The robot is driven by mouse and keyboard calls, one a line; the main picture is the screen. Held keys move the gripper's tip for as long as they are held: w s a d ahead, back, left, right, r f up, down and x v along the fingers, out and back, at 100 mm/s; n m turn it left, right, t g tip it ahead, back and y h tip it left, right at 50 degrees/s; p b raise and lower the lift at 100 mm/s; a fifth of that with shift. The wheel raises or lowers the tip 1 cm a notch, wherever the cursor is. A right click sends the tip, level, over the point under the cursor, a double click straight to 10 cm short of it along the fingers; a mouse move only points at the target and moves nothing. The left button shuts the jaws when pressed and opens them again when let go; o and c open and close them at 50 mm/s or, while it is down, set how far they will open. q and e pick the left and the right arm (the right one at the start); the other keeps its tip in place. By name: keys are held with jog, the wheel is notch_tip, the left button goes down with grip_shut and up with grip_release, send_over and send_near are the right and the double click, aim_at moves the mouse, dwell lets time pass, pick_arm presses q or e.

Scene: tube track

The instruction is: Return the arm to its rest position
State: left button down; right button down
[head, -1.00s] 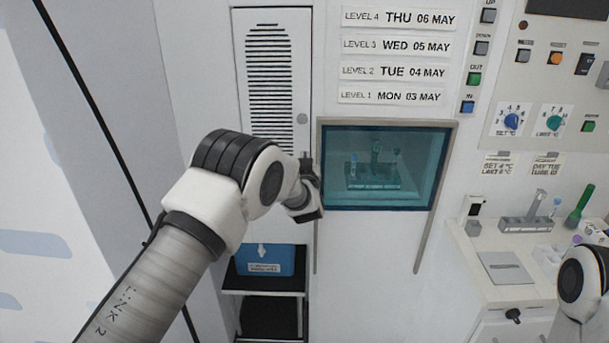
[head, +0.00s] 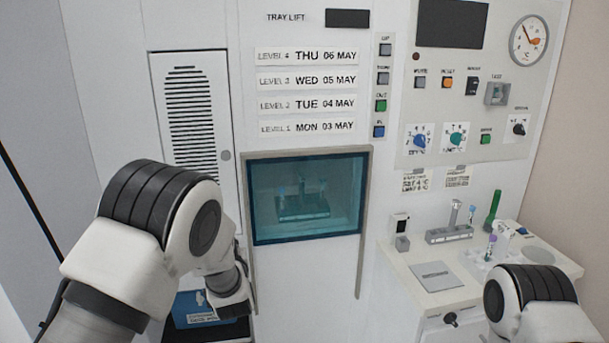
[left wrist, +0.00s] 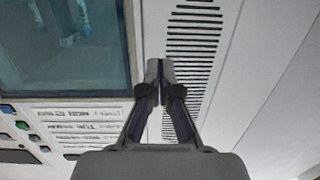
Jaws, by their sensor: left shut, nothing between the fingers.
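My left arm (head: 150,225) comes in from the left in the head view, folded in front of the cabinet, left of the teal window. Its gripper is mostly hidden behind the wrist in that view. In the left wrist view my left gripper (left wrist: 160,72) is shut and empty, in front of the white panel with the vent slots (left wrist: 193,45). My right arm (head: 540,305) shows only in part at the lower right, and its gripper is not in view.
The teal window (head: 308,200) shows a small rack with tubes behind it. A blue box (head: 192,312) sits on a black shelf below my left arm. At right, a white counter (head: 405,262) holds a tube rack (head: 448,236) and a green tube (head: 491,212). Control buttons line the wall.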

pick_arm(q)
jog(key=s+a+f+g+h, duration=0.1)
jog(key=s+a+f+g, duration=0.1)
jog(key=s+f, duration=0.55)
jog(key=s+a+f+m+g, duration=0.1)
jog(key=s+a+f+g, duration=0.2)
jog(key=f, duration=0.7)
jog(key=s+a+f+g+h, duration=0.1)
jog(key=s+f+g, duration=0.1)
jog(key=s+f, duration=0.5)
jog(key=s+f+m+g+h, duration=0.1)
jog(key=s+f+g, duration=0.1)
jog(key=s+f, duration=0.35)
jog(key=s+f+g, duration=0.2)
jog(key=s+f, duration=0.1)
jog(key=s, duration=0.5)
jog(key=s+d+g+h, duration=0.1)
jog(key=s+d+g, duration=0.1)
jog(key=s, duration=0.6)
jog(key=s+d+m+g+h, duration=0.1)
jog(key=s+d+g, duration=0.1)
jog(key=s, duration=0.6)
jog(key=shift+g+h, duration=0.4)
jog(key=shift+g, duration=0.1)
jog(key=c, duration=1.8)
grip_release()
jog(key=shift+f, duration=0.1)
jog(key=shift+c, duration=0.2)
